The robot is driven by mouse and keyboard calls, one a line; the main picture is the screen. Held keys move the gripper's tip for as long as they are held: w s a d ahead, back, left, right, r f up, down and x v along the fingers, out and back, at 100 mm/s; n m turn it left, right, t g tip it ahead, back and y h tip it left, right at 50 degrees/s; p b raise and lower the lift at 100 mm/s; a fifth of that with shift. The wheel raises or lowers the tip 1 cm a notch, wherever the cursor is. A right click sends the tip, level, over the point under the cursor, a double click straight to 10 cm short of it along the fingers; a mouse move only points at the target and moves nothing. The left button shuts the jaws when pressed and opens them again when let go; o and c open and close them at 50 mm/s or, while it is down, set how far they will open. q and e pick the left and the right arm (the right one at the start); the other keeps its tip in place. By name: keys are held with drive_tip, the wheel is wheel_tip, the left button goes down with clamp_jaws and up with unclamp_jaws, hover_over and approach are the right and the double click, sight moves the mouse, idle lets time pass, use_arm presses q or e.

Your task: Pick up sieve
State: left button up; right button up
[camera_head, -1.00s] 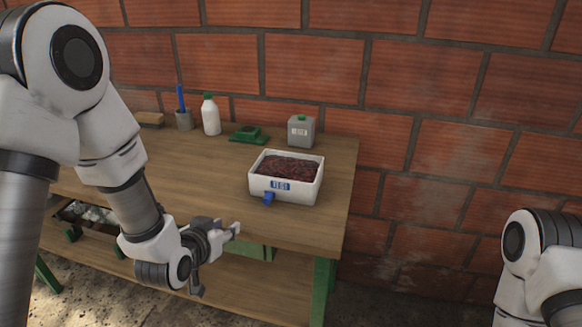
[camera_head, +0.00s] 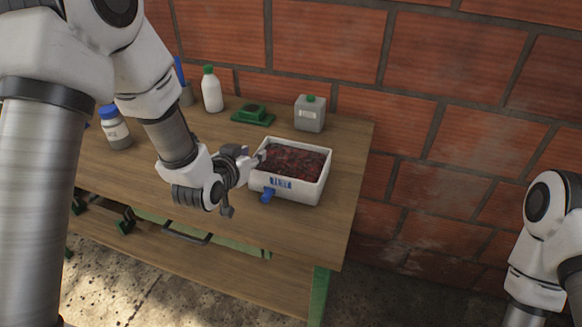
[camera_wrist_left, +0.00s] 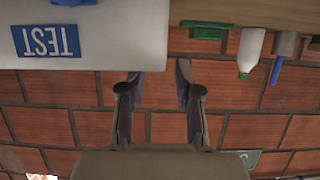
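A white box (camera_head: 293,190) with dark red, lumpy contents stands on the wooden bench. It has a blue label and a blue tap (camera_head: 267,195) on its front. The box also shows upside down in the left wrist view (camera_wrist_left: 110,30), with a TEST label. I cannot make out whether this box is the sieve; no other sieve is clear. My left gripper (camera_head: 245,184) is at the box's left side, fingers apart and empty. In the left wrist view the gripper (camera_wrist_left: 156,72) has one finger overlapping the box's edge; contact cannot be told. My right gripper is out of frame.
A grey canister (camera_head: 310,116), a green tool (camera_head: 252,115) and a white bottle (camera_head: 212,92) stand behind, near the brick wall. A blue-capped jar (camera_head: 115,130) is at the left. The bench's (camera_head: 335,215) right end is clear.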

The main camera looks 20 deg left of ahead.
sight(258, 150)
use_arm(q)
drive_tip(key=x, duration=0.4)
drive_tip(key=shift+w+f, duration=0.25)
drive_tip(key=shift+s+r, duration=0.1)
drive_tip(key=shift+s, duration=0.05)
clamp_jaws()
drive_tip(key=shift+r, duration=0.1)
